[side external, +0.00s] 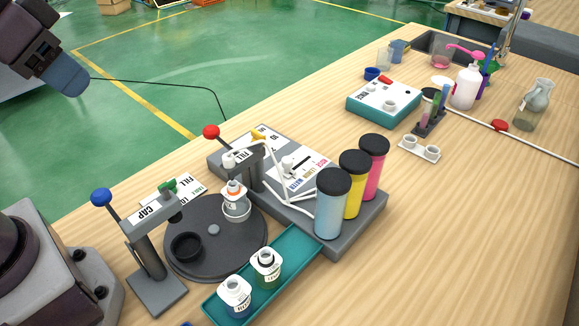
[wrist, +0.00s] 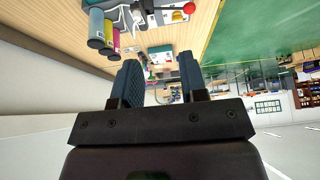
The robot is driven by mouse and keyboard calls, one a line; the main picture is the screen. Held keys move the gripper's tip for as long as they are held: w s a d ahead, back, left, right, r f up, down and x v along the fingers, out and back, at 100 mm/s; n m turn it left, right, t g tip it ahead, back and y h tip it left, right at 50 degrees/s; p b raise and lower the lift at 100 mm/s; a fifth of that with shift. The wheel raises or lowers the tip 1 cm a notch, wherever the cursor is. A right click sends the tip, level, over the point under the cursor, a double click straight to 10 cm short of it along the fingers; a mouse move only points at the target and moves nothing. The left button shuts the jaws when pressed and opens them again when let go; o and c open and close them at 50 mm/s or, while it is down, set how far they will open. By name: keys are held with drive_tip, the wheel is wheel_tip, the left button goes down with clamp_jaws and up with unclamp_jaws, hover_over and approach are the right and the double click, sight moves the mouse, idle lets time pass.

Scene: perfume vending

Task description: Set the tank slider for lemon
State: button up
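The fill station (side external: 357,222) is a grey base carrying blue (side external: 330,205), yellow (side external: 352,190) and pink (side external: 374,170) tanks with black lids. On its white panel (side external: 318,167) are coloured labels, one pink-red, and a small pale slider knob (side external: 288,163). The label print is too small to read surely, so I cannot tell which tank the slider is set to. My gripper (wrist: 159,72) has its two blue fingers apart with nothing between them. In the side view my gripper (side external: 68,78) is high at the upper left, well away from the station.
A red-knobbed fill lever (side external: 211,132), a dark turntable (side external: 220,260) with a bottle (side external: 235,192), and a blue-knobbed cap press (side external: 100,197) stand near the panel. A teal tray (side external: 303,247) holds two bottles. The right front of the table is clear.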

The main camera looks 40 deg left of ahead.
idle(0.3)
drive_tip(key=shift+o, duration=1.2)
drive_tip(key=m+g, duration=0.6)
drive_tip(key=m, duration=2.1)
hover_over(287, 159)
wheel_tip(287, 159, down, 16)
wheel_tip(287, 159, down, 13)
drive_tip(key=shift+r, duration=0.2)
